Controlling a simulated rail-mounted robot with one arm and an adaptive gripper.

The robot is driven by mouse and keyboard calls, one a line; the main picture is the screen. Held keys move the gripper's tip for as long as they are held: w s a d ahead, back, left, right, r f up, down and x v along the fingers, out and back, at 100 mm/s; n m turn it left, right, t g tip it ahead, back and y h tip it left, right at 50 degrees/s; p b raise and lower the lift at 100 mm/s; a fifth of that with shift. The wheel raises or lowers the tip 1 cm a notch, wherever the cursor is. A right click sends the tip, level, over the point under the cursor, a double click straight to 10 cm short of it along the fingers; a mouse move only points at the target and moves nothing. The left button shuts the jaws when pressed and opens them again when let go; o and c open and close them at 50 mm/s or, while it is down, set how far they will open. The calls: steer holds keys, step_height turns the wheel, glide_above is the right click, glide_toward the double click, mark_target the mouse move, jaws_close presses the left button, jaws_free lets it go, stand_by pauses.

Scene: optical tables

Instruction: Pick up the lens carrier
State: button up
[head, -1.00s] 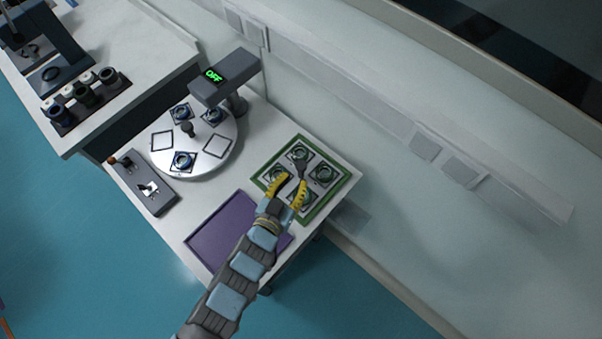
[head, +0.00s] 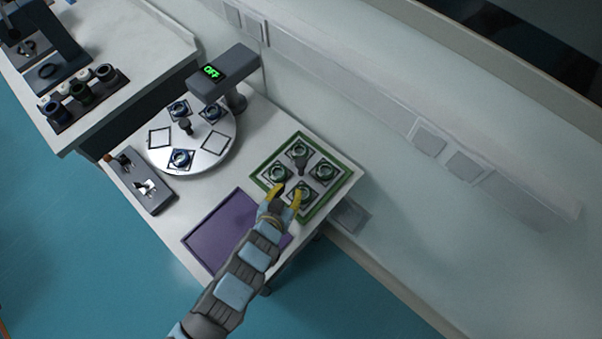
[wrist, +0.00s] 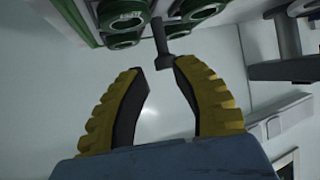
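Several lens carriers, dark square plates with round green-rimmed lenses, sit in a green-edged tray (head: 334,195) in the head view. One is at the back (head: 301,149), one at the right (head: 323,172), and one at the front (head: 303,197), partly covered by a finger. A dark post with a knob (head: 300,165) stands in the middle of the tray; it also shows in the wrist view (wrist: 165,61). My gripper (head: 286,189), with yellow fingers, is at the tray's front-left side. In the wrist view my gripper (wrist: 161,74) is open and empty, its fingertips close to the knob.
A purple mat (head: 222,235) lies left of the tray. A grey switch box (head: 140,182) is at the left edge. A wall (head: 400,160) runs behind the table.

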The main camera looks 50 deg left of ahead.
mark_target(300, 172)
steer(key=shift+b+x, duration=0.7)
steer(key=shift+x, duration=2.9)
steer(key=shift+w+a+f, duration=0.25)
steer(key=shift+w+f, duration=0.15)
steer(key=shift+w, duration=0.05)
steer(key=shift+x, duration=2.05)
steer(key=shift+s+f, duration=0.1)
steer(key=shift+f, duration=0.05)
jaws_close()
